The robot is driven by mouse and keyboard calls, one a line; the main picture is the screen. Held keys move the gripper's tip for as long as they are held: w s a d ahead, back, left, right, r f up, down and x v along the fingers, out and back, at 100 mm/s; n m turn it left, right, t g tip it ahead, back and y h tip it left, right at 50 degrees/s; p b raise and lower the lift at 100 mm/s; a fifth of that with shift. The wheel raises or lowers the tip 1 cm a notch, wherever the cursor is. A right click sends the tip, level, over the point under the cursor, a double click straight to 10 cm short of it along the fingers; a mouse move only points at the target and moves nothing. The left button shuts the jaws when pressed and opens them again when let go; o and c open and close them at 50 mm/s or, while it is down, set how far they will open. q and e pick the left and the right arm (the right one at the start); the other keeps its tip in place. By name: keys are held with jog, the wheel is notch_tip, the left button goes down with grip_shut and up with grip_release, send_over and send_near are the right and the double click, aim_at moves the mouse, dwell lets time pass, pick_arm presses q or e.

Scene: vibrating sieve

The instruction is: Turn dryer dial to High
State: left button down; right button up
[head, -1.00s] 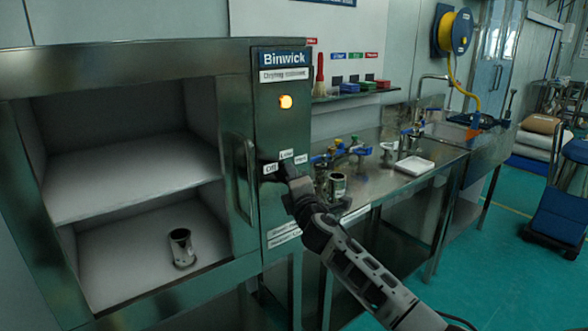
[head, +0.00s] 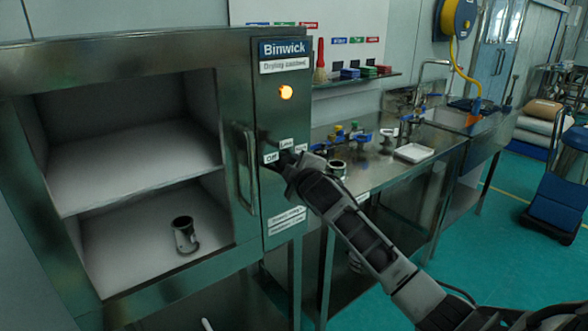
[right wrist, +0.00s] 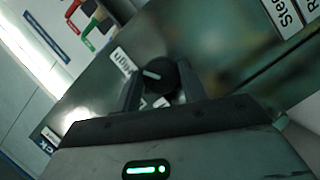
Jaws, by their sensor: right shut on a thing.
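The dryer is the metal Binwick drying cabinet (head: 180,48) at the left of the head view, with an amber lamp (head: 286,92) lit on its control panel. My right gripper (head: 287,164) is at the panel, in front of the dial, and hides it in the head view. In the right wrist view, the round black dial (right wrist: 166,88) sits between the fingers of my right gripper (right wrist: 158,92), which is shut on it. The dial's white pointer aims left, toward the High label (right wrist: 121,62). The Off label (head: 270,157) shows left of the gripper. My left gripper is out of view.
The cabinet's front is open, with a metal cup (head: 184,236) on its lower level. A vertical handle (head: 247,172) stands left of the panel. A steel bench (head: 385,175) with a white tray (head: 414,153) extends to the right.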

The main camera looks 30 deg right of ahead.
dwell(0.4)
jog(key=o, duration=1)
jog(key=shift+c, duration=0.2)
jog(key=b+v, duration=0.1)
jog(key=v, duration=1.5)
jog(key=shift+d+r+b, duration=0.15)
jog(key=shift+b, duration=0.25)
jog(key=shift+w, duration=0.1)
